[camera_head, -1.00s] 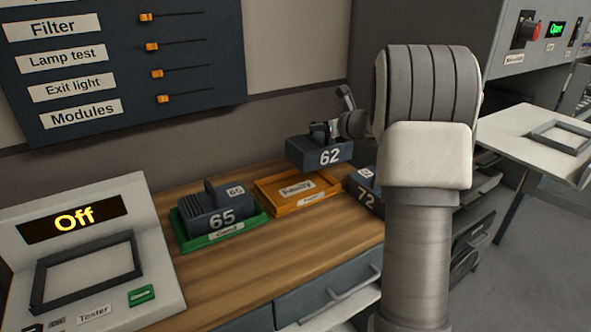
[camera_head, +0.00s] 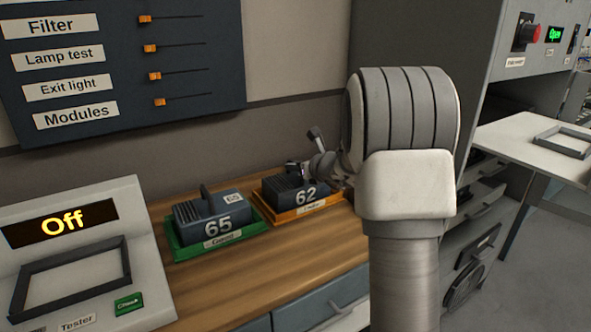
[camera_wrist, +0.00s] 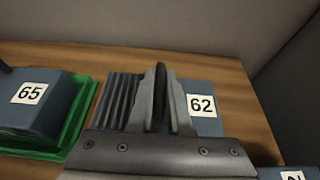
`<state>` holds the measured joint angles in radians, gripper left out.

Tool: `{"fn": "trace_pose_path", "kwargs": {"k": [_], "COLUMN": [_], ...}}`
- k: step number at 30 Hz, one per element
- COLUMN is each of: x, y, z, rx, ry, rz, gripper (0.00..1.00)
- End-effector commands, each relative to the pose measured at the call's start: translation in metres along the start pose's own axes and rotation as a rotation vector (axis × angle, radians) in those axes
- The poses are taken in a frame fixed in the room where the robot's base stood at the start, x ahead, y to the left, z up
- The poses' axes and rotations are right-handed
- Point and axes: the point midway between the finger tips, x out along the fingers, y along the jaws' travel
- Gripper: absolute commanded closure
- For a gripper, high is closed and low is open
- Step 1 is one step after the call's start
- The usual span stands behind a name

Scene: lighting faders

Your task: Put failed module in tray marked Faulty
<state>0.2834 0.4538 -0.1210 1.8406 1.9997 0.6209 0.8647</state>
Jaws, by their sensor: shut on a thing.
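Module 62 (camera_head: 305,196), a dark blue-grey block with ribs and a top handle, is in the orange tray (camera_head: 318,209) on the wooden counter. The tray's front label is too small to read surely. My gripper (camera_head: 301,170) is shut on the module's handle from above. In the wrist view my gripper (camera_wrist: 160,100) has its fingers on both sides of the dark handle, and module 62 (camera_wrist: 205,124) lies below; the orange tray is hidden there. Module 65 (camera_head: 212,222) stands in the green tray (camera_head: 250,233) to the left; module 65 (camera_wrist: 32,100) also shows in the wrist view.
The tester (camera_head: 80,255) with an empty frame and a display reading "Off" is at the left. A fader panel (camera_head: 130,65) hangs on the wall. Part of another module (camera_wrist: 292,174) shows at the lower right of the wrist view. The counter front (camera_head: 260,278) is bare.

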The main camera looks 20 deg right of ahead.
Motion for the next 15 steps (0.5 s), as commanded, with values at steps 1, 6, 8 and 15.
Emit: {"fn": "trace_pose_path", "kwargs": {"k": [1, 6, 8, 15], "x": [-0.0010, -0.0004, 0.0000, -0.0001], "y": [-0.0003, -0.0003, -0.0003, -0.0003], "z": [0.0042, 0.0028, -0.0003, 0.0000], "rx": [-0.001, -0.001, 0.000, 0.000], "ry": [-0.006, -0.006, 0.001, 0.000], "rz": [0.000, 0.000, 0.000, 0.000], "gripper": [1.00, 1.00, 0.77, 0.54]}}
